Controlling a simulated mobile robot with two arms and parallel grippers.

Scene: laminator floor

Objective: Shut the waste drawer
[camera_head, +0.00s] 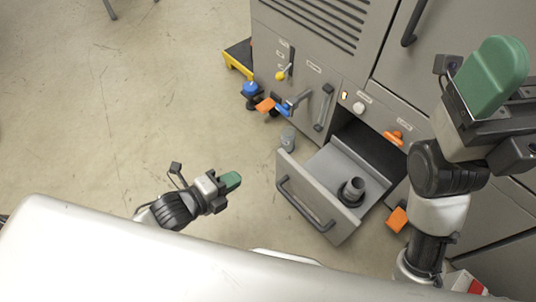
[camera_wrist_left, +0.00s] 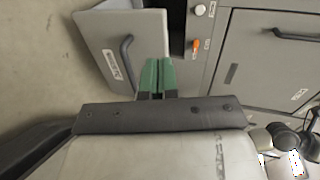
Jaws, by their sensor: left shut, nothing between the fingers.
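The waste drawer (camera_head: 290,170) is pulled out of the grey cabinet in the head view. Its front panel carries a dark bar handle (camera_head: 305,204). A black round fitting (camera_head: 351,192) is inside it. My left gripper (camera_head: 231,181) is shut and empty, to the left of the drawer front and apart from it. In the left wrist view the shut green fingers (camera_wrist_left: 155,76) show in front of the drawer front (camera_wrist_left: 95,35) and its handle (camera_wrist_left: 127,62). My right gripper (camera_head: 497,75) is raised at the right, in front of the cabinet; its finger gap is hidden.
The cabinet (camera_head: 385,75) has a blue-handled valve (camera_head: 296,103), orange knobs and another handle (camera_head: 324,107) above the drawer. A yellow-edged black step (camera_head: 238,58) is farther back. Floor at left is clear.

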